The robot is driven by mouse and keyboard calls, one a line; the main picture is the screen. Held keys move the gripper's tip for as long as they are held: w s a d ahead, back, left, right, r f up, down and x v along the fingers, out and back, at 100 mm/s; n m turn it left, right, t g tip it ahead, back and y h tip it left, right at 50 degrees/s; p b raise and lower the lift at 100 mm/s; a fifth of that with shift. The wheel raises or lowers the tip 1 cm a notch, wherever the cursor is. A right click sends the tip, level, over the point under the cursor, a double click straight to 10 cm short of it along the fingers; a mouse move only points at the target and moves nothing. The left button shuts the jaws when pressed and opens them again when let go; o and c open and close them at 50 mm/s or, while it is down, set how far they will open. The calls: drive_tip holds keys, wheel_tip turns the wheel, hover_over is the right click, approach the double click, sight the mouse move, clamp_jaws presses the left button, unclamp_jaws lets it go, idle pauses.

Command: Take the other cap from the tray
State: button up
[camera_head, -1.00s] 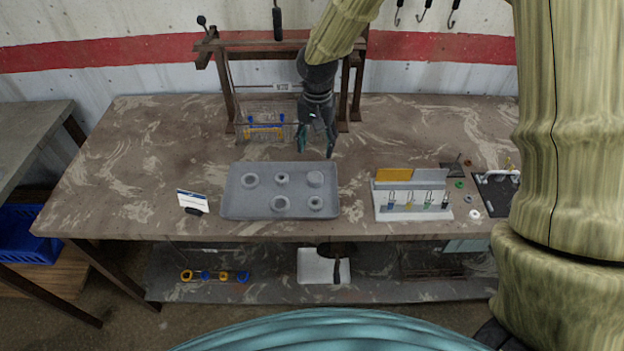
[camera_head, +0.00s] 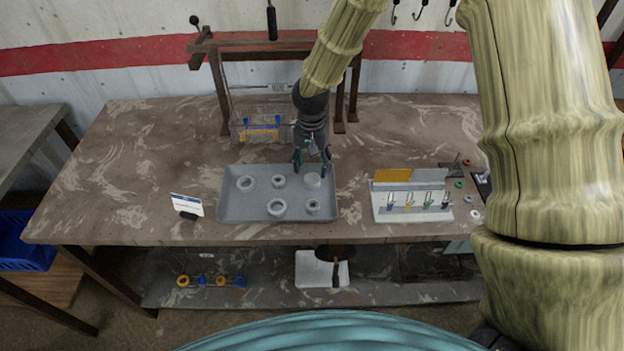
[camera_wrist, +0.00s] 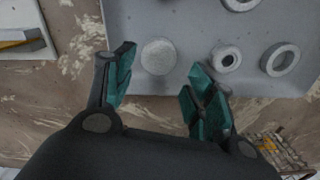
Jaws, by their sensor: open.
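A grey tray (camera_head: 241,208) lies on the bench and holds several grey round parts. One, at its back right, has a solid flat top and looks like the cap (camera_head: 312,181); in the wrist view the cap (camera_wrist: 158,57) shows as a plain disc between the fingers. My gripper (camera_head: 311,164) is open and empty, just above and behind the cap. In the wrist view its teal fingertips (camera_wrist: 160,75) stand either side of the cap's near side, with no contact visible.
The other tray parts are rings with holes, including a small one (camera_wrist: 226,59) beside the cap and a larger one (camera_wrist: 280,60). A white rack with hooks (camera_head: 412,202) stands right of the tray. A small sign (camera_head: 187,204) stands left. A wire basket (camera_head: 262,130) is behind.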

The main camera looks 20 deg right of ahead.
sight(312, 178)
drive_tip(key=shift+s+d+f+p, duration=0.1)
drive_tip(key=shift+s+f+p, duration=0.05)
drive_tip(key=shift+f+p, duration=1)
drive_tip(key=shift+f, duration=1.45)
drive_tip(key=c, duration=0.7)
